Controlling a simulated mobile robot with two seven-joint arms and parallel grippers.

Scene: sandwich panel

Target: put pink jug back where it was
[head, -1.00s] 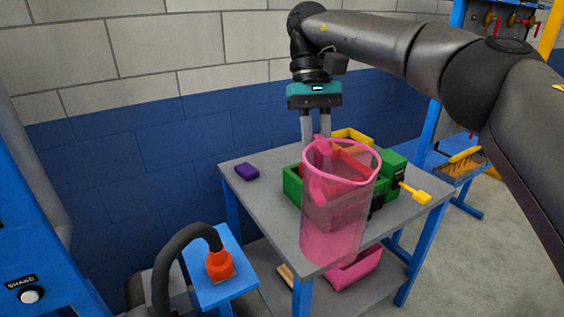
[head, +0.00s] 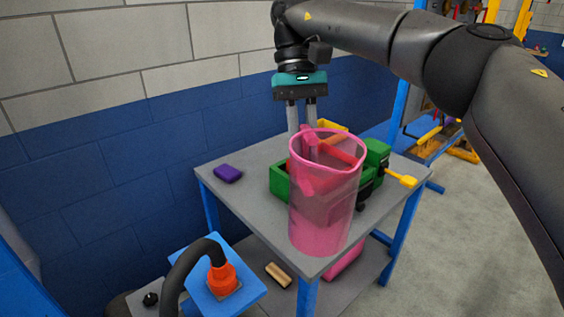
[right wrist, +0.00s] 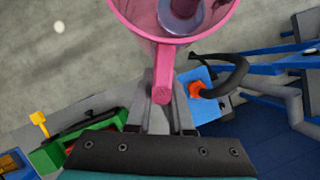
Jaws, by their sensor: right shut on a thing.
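The pink jug (head: 326,205) is see-through and roughly upright in the head view, in front of the grey table's top. I cannot tell from the head view whether its base touches the table. My right gripper (head: 304,130) comes down from above and is shut on the jug's handle at its far left side. In the right wrist view my gripper's fingers (right wrist: 162,100) close around the pink handle, and the jug's rim (right wrist: 150,32) shows at the top. A dark purple round thing shows inside or behind the jug there. My left gripper is in neither view.
A blue stand with an orange fitting (head: 223,279) and black hose stands front left.

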